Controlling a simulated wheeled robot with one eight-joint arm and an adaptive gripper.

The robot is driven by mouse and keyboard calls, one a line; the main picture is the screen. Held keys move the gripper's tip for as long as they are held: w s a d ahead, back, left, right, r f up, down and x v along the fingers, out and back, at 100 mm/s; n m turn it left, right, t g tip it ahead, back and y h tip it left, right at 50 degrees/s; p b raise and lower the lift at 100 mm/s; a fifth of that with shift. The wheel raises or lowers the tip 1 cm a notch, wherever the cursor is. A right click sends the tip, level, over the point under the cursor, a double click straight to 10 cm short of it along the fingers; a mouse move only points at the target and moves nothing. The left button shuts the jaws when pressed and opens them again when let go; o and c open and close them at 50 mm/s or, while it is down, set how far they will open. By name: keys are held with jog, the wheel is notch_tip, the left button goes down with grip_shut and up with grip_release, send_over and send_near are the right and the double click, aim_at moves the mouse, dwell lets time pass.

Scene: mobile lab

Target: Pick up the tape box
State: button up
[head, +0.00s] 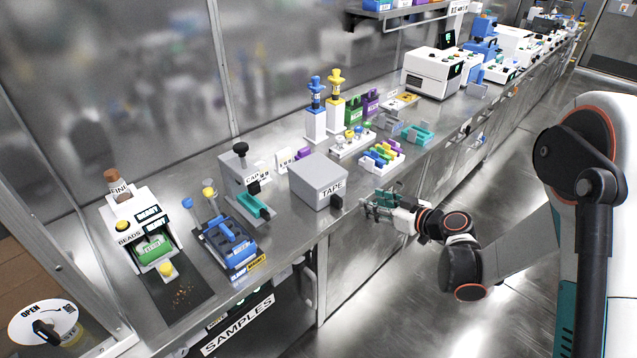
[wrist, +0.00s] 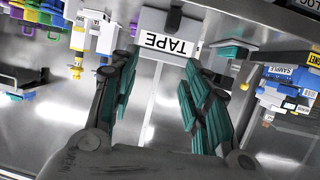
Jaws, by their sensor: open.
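The tape box (head: 318,180) is a grey box with a white TAPE label and a black knob on its front. It stands on the steel bench near the front edge. In the wrist view the tape box (wrist: 190,28) shows upside down, ahead of and between the fingers. My gripper (head: 378,203) is just right of the box, at the bench's front edge. In the wrist view my gripper (wrist: 160,80) has its teal-padded fingers spread wide with nothing between them. The fingertips look apart from the box.
Left of the box stands a grey CAP device (head: 243,180) with a teal tray. Right of it is a white rack (head: 380,157) of coloured pieces. Farther left are a blue tray (head: 228,243) and a BEADS dispenser (head: 145,235). The aisle floor in front is clear.

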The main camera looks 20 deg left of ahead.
notch_tip(320, 180, down, 2)
jog(key=f, duration=0.1)
jog(key=b, duration=0.2)
send_near(341, 200)
jog(key=w+a, duration=0.1)
jog(key=w+a+f, duration=0.1)
jog(key=a, duration=0.1)
jog(key=shift+a+f+g, duration=0.1)
jog(key=shift+f+g, duration=0.1)
jog(key=shift+g, duration=0.2)
jog(key=shift+b+x, duration=1.4)
jog(key=shift+x, duration=1.65)
jog(key=shift+r, duration=0.15)
grip_shut()
